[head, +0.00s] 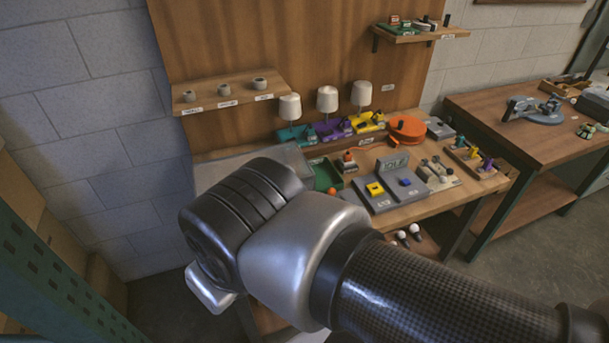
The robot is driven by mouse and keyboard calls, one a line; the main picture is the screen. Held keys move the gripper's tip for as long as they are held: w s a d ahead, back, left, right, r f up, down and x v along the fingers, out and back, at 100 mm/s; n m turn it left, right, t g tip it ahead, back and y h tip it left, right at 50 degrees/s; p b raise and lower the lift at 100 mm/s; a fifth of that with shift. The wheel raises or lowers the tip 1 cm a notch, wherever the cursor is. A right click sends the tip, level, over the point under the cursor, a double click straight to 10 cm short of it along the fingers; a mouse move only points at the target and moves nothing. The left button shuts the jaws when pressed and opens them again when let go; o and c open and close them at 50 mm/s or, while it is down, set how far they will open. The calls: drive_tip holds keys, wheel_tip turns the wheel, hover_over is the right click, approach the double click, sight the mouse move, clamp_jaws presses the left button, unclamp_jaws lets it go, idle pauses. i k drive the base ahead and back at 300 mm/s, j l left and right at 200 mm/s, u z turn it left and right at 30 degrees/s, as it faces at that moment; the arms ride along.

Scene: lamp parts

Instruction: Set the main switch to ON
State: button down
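No part in view can be read for certain as the main switch. A grey panel with several small upright levers (437,172) lies on the workbench, right of centre. Left of it stands a grey console (392,190) with a yellow button (375,189), a blue button (405,182) and a small display that seems to read IDLE (392,163). The lever positions and small labels are too small to read. My arm crosses the foreground and hides the bench's front left. My gripper's fingers do not show, so its hold is hidden.
Three white-shaded lamps stand behind on teal, purple (333,130) and yellow bases. An orange reel (407,129) and a grey box (438,128) sit at the back right. Coloured pegs stand on a wooden block (475,162). A second table (480,104) is at the right.

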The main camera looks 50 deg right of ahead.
sight(331, 192)
drive_tip(key=z, duration=1.75)
drive_tip(key=i+l+u, duration=0.15)
drive_tip(key=i, duration=0.25)
